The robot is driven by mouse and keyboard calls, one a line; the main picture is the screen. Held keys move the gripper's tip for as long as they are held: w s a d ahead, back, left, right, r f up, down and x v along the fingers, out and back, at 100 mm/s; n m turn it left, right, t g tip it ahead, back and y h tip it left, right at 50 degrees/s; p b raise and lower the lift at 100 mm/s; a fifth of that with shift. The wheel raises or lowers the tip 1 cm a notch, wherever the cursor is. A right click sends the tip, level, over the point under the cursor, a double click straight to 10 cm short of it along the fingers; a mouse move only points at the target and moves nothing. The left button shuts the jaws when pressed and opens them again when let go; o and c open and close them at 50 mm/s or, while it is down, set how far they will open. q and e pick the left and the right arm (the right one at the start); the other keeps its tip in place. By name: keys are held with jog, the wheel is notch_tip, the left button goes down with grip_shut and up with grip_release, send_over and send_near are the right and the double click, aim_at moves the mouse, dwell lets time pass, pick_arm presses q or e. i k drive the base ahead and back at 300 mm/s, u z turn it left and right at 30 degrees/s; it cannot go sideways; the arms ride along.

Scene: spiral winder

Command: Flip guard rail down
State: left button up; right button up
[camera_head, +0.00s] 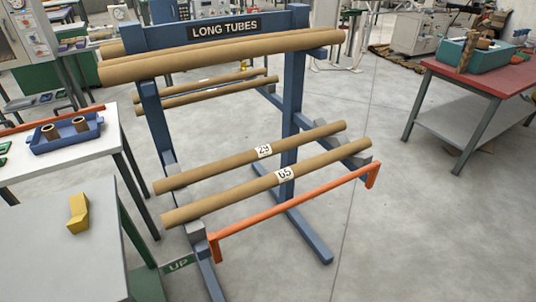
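An orange guard rail (295,211) runs along the front of the blue long-tubes rack (290,110). Its bent ends meet the rack's lower arms at the left and right, and its long bar lies in front of the lower tubes. Two brown cardboard tubes rest on the lower arms, one labelled 29 (220,168) and the nearer one labelled 65 (235,195). More long tubes (225,58) lie on the top arms below the sign "LONG TUBES" (225,29). Neither of my grippers shows in the head view.
A white table (85,165) with a blue tray (65,146) stands at the left. A red-topped bench (482,80) stands at the right. The floor (410,230) right of the rack is clear.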

aim_at(213, 237)
jog(key=u, duration=0.95)
jog(key=i, duration=0.25)
jog(key=z, duration=0.95)
jog(key=k, duration=0.5)
jog(key=z, duration=0.55)
jog(key=i, duration=0.7)
jog(key=u, duration=0.1)
